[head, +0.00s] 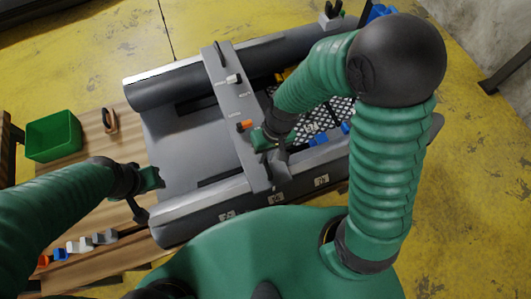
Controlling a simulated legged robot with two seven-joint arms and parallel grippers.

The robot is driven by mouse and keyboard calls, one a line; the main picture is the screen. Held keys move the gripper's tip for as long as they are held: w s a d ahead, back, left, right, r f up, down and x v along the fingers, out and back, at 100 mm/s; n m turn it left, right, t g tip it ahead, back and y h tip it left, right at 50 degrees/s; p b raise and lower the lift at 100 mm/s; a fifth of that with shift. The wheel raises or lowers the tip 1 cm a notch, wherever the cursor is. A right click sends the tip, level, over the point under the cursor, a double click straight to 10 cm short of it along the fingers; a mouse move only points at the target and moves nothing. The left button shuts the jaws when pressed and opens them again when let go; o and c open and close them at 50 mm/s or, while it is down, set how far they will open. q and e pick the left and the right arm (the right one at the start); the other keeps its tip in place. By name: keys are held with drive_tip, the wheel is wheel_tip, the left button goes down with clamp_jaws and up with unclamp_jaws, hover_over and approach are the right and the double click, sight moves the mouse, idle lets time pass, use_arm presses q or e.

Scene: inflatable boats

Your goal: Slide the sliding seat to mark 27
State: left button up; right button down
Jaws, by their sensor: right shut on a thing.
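The sliding seat (222,75) is a grey plank lying across the grey inflatable boat (165,217) from one side tube to the other. Pale mark labels run along the near tube: one at left (227,215), a middle one (275,198) and a right one (321,181). Their numbers are too small to read surely. My left gripper (148,196) is open and empty by the boat's left end.
A wooden table (85,185) at left holds a green bin (53,136), a brown ring-shaped object (109,120) and a row of small coloured pieces (80,245).

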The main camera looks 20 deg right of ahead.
drive_tip(key=shift+w+a, duration=0.1)
drive_tip(key=shift+a, duration=0.05)
idle(0.7)
drive_tip(key=shift+a+r, duration=0.1)
drive_tip(key=shift+a, duration=0.2)
drive_tip(key=a+p, duration=0.4)
drive_tip(key=a, duration=1.1)
drive_tip(key=shift+s+a, duration=0.15)
drive_tip(key=shift+s, duration=0.1)
drive_tip(key=c, duration=1.4)
unclamp_jaws()
